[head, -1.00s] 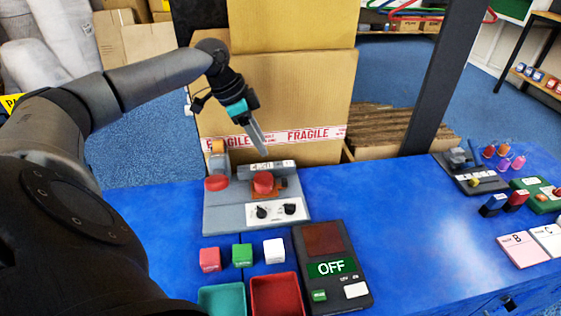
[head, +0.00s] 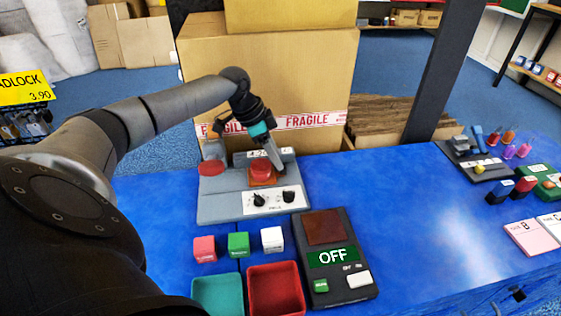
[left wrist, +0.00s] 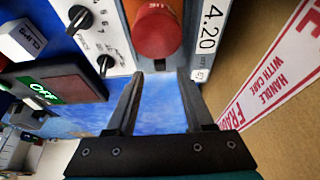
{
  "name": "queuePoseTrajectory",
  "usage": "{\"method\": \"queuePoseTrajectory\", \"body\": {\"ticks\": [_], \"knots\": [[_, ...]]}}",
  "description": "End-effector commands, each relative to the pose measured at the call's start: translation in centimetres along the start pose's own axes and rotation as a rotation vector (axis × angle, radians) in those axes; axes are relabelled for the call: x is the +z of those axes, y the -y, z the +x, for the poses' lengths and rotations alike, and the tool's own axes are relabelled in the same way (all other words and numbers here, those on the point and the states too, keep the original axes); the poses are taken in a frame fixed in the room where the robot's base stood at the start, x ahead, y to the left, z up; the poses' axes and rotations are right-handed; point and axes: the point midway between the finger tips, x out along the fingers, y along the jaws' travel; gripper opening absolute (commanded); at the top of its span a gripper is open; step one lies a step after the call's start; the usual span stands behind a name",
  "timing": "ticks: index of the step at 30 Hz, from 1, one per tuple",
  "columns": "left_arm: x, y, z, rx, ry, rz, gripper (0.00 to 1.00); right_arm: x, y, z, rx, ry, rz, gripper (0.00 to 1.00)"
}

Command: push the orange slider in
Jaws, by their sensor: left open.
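The grey device (head: 225,205) stands on the blue table with a red round knob (head: 261,168) on an orange-brown plate (head: 262,183), which looks like the orange slider. In the left wrist view the red knob (left wrist: 157,32) is just beyond my fingertips, with a strip of orange (left wrist: 140,8) beside it. My left gripper (head: 277,162) is just right of the knob in the head view; in the left wrist view the gripper (left wrist: 160,75) is open and empty. I cannot tell if a finger touches the knob. My right gripper is not in view.
A second red knob (head: 212,168) is on the device's left. A large carton (head: 300,85) stands behind it. In front are small blocks (head: 238,244), a teal tray (head: 195,293), a red tray (head: 250,300) and a black unit reading OFF (head: 355,285). The table's right middle is clear.

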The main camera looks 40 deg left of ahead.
Motion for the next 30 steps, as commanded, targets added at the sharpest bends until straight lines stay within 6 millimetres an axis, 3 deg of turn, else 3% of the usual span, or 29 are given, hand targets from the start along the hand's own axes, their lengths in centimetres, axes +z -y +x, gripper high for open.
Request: {"method": "queuePoseTrajectory", "body": {"ticks": [9, 23, 30], "knots": [[0.0, 0.0, 3.1, 0.001, -0.001, 0.000, 0.53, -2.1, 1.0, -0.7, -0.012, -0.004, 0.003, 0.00], [0.0, 0.0, 3.7, 0.000, 0.001, 0.001, 0.53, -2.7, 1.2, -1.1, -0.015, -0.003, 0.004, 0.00], [0.0, 0.0, 3.7, 0.000, 0.001, 0.001, 0.28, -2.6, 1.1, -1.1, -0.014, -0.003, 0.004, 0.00]]}}
